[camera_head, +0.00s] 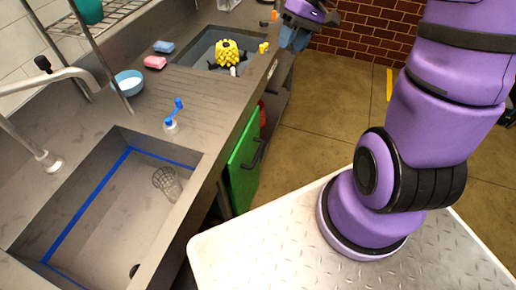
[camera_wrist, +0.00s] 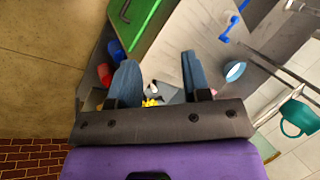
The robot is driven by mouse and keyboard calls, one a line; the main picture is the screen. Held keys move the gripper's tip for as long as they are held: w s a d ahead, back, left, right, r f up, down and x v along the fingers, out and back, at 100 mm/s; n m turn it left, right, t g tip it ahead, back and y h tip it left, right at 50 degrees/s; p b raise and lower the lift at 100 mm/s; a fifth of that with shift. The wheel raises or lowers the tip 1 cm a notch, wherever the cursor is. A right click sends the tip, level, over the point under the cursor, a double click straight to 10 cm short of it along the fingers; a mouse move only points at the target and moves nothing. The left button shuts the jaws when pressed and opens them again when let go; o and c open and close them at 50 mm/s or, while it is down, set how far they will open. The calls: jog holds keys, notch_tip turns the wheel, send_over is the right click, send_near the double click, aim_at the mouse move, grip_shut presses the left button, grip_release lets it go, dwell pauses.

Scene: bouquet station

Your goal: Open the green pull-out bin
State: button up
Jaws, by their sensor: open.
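The green pull-out bin (camera_head: 243,165) shows as a green front panel under the counter edge, with a dark bar handle (camera_head: 259,152) on its outer face. The panel also shows at the top of the wrist view (camera_wrist: 142,22). I cannot tell whether it stands slightly out. My gripper (camera_head: 293,40) is at the top of the head view, past the bin along the counter and higher than the handle. In the wrist view its two blue fingers (camera_wrist: 158,62) are wide apart with nothing held between them. It does not touch the bin.
The counter holds a near sink (camera_head: 100,215) with a wire cup (camera_head: 167,183), a blue-topped dispenser (camera_head: 172,118), a blue bowl (camera_head: 128,83) and sponges (camera_head: 155,62). Yellow flowers (camera_head: 229,52) lie in the far sink. Tiled floor (camera_head: 325,115) beside the counter is clear.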

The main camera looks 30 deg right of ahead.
jog(key=w+d+f+y, duration=0.2)
jog(key=f, duration=0.4)
jog(key=w+d+f+y, duration=0.1)
jog(key=w+f, duration=0.1)
jog(key=f, duration=0.4)
jog(key=m+t+y, duration=0.6)
jog(key=t+y, duration=0.1)
send_near(258, 152)
jog(key=x, duration=0.6)
jog(key=f+x, duration=0.1)
jog(key=x, duration=0.3)
jog(key=shift+s, duration=0.1)
grip_shut()
